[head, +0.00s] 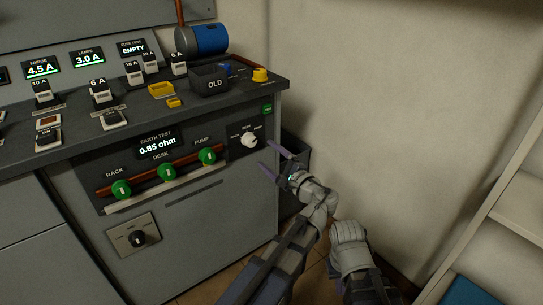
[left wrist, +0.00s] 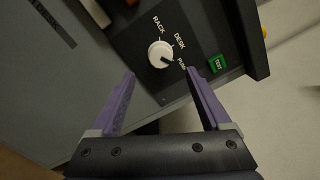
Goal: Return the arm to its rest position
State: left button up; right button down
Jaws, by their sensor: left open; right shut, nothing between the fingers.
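My left gripper (head: 266,155) is open and empty in front of the right end of the bench front. Its purple fingers show in the left wrist view (left wrist: 160,73), spread on either side below a white selector knob (left wrist: 160,54). The knob's dark mark points toward the PUMP label. The knob also shows in the head view (head: 250,141), just left of and above the fingertips, and the fingers look apart from it. My right arm's pale grey joint (head: 349,247) is at the lower middle of the head view; no right fingers show.
The bench (head: 262,98) carries fuses, an OLD bin (head: 210,83) and a blue cylinder (head: 203,39). Three green knobs sit below the 0.85 ohm display (head: 158,146). A dark bin (head: 295,150) stands right of the bench, behind my left gripper. Shelves (head: 510,215) stand at right.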

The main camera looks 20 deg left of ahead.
pick_arm(q)
jog(key=s+a+f+n+g+h, duration=0.2)
jog(key=s+f+n+g+h, duration=0.3)
jog(key=f, duration=0.5)
jog(key=s+a+f+n+g+h, duration=0.1)
jog(key=s+f+n+g+h, duration=0.35)
jog(key=s+f, duration=0.4)
jog(key=s+d+g+h+p, duration=0.15)
jog(key=s+d, duration=0.25)
jog(key=d, duration=0.5)
jog(key=s+d+h+p, duration=0.3)
jog(key=s+d, duration=0.2)
jog(key=d, duration=0.3)
notch_tip(320, 180, up, 38)
jog(key=p, duration=3.8)
jog(key=shift+w+m, duration=0.2)
jog(key=shift+m, duration=0.15)
jog(key=shift+r, duration=0.1)
